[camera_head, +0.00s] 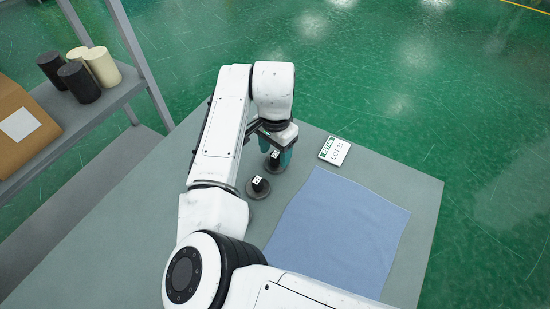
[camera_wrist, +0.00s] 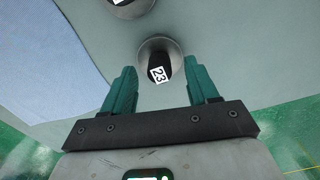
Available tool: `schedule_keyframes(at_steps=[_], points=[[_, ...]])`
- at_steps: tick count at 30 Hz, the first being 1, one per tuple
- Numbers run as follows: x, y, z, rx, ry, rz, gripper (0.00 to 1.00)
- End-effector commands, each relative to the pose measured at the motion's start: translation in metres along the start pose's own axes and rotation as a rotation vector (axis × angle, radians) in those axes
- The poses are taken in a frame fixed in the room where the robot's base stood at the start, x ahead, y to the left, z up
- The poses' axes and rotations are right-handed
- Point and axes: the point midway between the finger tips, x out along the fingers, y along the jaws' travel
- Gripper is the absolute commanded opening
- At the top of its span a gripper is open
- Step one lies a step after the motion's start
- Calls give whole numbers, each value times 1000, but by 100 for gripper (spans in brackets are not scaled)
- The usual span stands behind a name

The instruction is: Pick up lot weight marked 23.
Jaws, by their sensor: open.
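The lot weight marked 23 (camera_wrist: 157,68) is a dark knob with a white number label on a round grey base. In the wrist view it appears between my gripper's two teal fingertips (camera_wrist: 160,72), which are apart with nothing clamped. In the head view my gripper (camera_head: 276,147) points down over this weight (camera_head: 274,162), which stands upright on the grey table. Whether the fingers touch it, I cannot tell. A second similar weight (camera_head: 258,187) stands close by, nearer my arm; the wrist view shows only part of it (camera_wrist: 131,6) at the top edge.
A white card (camera_head: 334,151) with green and "LOT" lettering lies on the table (camera_head: 413,257) right of my gripper. A shelf at the left holds dark and cream rolls (camera_head: 80,81) and a brown package (camera_head: 22,125).

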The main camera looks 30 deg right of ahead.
Motion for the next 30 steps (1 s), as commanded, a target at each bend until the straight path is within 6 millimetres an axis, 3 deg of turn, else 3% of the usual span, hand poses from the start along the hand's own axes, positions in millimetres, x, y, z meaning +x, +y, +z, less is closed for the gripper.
schedule_keyframes(at_steps=[4,12,30], points=[[14,0,0,0,0,1,59],[16,0,0,0,0,0,58],[16,0,0,0,0,0,1]])
